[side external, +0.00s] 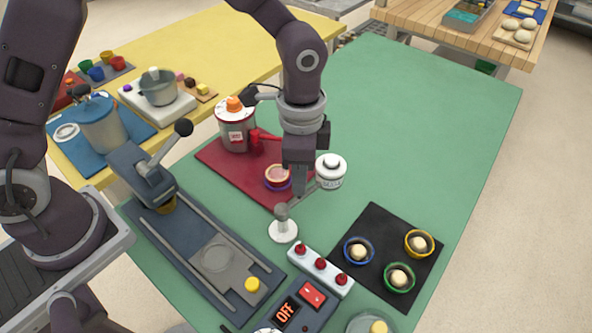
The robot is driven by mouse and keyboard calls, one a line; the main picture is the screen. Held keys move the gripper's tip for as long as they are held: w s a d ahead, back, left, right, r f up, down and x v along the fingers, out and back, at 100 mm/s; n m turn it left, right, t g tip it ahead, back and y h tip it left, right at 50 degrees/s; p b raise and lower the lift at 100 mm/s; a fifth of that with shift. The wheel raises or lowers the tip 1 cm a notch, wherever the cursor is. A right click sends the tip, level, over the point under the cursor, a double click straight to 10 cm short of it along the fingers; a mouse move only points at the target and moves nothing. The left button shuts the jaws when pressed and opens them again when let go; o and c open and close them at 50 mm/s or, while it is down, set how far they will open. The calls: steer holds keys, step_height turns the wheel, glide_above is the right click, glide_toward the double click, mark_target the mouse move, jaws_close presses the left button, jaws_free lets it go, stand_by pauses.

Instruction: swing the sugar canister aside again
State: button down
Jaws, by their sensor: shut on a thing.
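The sugar canister (331,172) is a small white jar with a dark-marked lid and a label. It is held up on a grey swing arm (311,188) that runs from a short post on a round white base (283,232). My gripper (300,190) points down just left of the canister and is shut on the swing arm, between post and canister. The exact grip is partly hidden by the fingers. Below and behind the gripper, a small bowl with pinkish contents (277,177) sits on the red mat (221,157), close to the canister's left.
A grey pot with an orange knob and red handle (236,130) stands on the red mat. A black mat (376,220) with several filled bowls lies at right, a red-knobbed strip (320,270) in front. A lever press (145,170) stands left. The green table is clear behind right.

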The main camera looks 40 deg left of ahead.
steer(key=shift+d+m, duration=0.3)
steer(key=shift+m, duration=0.4)
steer(key=c, duration=1.3)
jaws_free()
steer(key=shift+o, duration=0.2)
step_height(320, 180, up, 7)
steer(key=shift+r, duration=0.1)
